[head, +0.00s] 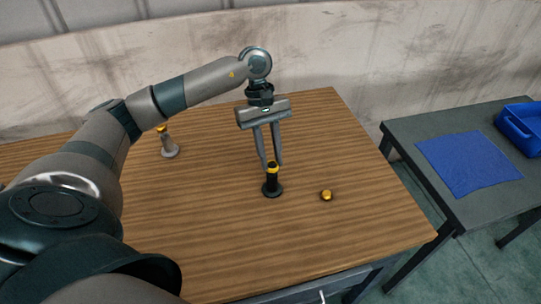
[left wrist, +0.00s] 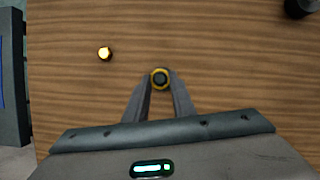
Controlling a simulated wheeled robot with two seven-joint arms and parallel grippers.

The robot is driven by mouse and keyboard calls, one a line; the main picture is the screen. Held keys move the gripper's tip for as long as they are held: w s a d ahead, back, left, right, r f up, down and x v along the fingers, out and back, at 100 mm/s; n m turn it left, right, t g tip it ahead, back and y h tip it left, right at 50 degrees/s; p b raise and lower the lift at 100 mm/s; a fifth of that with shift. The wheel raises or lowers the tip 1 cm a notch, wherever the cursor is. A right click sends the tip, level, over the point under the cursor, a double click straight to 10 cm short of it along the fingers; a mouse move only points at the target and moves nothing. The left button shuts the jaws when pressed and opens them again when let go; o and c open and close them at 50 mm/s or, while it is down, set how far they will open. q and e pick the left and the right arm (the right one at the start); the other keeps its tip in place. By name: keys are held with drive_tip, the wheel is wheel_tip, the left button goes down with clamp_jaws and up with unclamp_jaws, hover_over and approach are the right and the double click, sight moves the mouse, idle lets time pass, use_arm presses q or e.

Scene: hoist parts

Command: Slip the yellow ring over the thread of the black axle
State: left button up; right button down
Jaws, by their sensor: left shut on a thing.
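The black axle (head: 272,186) stands upright on its round foot on the wooden table, in the middle of the head view. My left gripper (head: 271,165) comes down from above, its fingertips shut on the yellow ring (head: 273,170). The ring sits around the upper end of the axle, with a dark tip showing above it. In the left wrist view the ring (left wrist: 160,69) circles the dark axle top (left wrist: 160,79) between the fingertips (left wrist: 161,82). Whether the ring rests on a shoulder of the axle is too small to tell. My right gripper is out of view.
A small gold round part (head: 326,195) lies to the right of the axle. A grey axle-like part (head: 169,149) with a yellow top stands at the left. A side table (head: 400,132) on the right bears a blue mat (head: 468,163) and a blue bin (head: 520,130).

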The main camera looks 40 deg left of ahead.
use_arm(q)
drive_tip(key=o, duration=1.1)
drive_tip(key=shift+r, duration=0.1)
drive_tip(key=shift+w+a+r, duration=0.15)
drive_tip(key=shift+a+r, duration=0.05)
drive_tip(key=shift+r, duration=0.2)
drive_tip(key=b+v, duration=0.3)
drive_tip(key=v, duration=1.3)
drive_tip(key=shift+r, duration=0.15)
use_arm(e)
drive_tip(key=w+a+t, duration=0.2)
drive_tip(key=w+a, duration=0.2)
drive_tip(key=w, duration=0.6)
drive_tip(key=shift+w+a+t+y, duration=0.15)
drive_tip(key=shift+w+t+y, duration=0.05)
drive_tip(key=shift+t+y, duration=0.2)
use_arm(q)
drive_tip(key=shift+d, duration=0.1)
